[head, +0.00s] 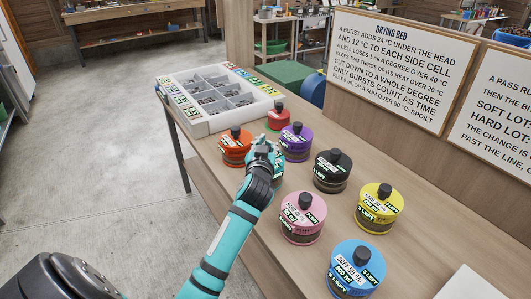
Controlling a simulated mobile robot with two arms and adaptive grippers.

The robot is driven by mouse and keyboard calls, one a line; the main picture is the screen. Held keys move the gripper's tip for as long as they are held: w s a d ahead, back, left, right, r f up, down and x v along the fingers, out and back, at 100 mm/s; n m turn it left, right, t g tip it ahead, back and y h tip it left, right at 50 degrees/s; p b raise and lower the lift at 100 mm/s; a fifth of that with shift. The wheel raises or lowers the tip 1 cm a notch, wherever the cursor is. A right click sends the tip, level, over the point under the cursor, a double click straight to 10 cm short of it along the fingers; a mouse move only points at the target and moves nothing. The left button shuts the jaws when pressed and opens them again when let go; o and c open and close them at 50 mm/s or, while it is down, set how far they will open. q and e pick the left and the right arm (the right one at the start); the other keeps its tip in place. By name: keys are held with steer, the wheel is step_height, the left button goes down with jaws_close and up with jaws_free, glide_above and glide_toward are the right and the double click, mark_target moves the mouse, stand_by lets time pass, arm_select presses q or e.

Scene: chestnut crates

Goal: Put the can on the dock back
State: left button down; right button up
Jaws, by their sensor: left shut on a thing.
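My left gripper (262,150) is over the table's left half, shut on a green-teal can (279,175) that is mostly hidden behind the gripper and wrist. I cannot tell whether this can touches the table. Other lidded cans with black knobs stand upright around it: orange (235,152), red (278,122), purple (298,147), black (331,178), pink (301,226), yellow (378,213) and blue (355,275). The orange can is just left of the gripper, the purple one just right. I cannot pick out a dock. My right gripper is out of view.
A white compartment tray (203,128) with dark contents and coloured label cards stands at the table's far left. Sign boards (395,65) line the right side. A white panel (470,285) lies at lower right. Bare wooden tabletop (262,240) shows left of the pink can.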

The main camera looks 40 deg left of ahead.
arm_select(q)
step_height(320, 180, down, 2)
steer(key=shift+f, duration=0.5)
steer(key=c, duration=1.2)
jaws_free()
steer(key=shift+s, duration=0.1)
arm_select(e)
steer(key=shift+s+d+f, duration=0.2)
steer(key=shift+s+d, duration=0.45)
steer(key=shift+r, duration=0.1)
arm_select(q)
steer(key=v, duration=1.2)
steer(key=shift+b, duration=0.45)
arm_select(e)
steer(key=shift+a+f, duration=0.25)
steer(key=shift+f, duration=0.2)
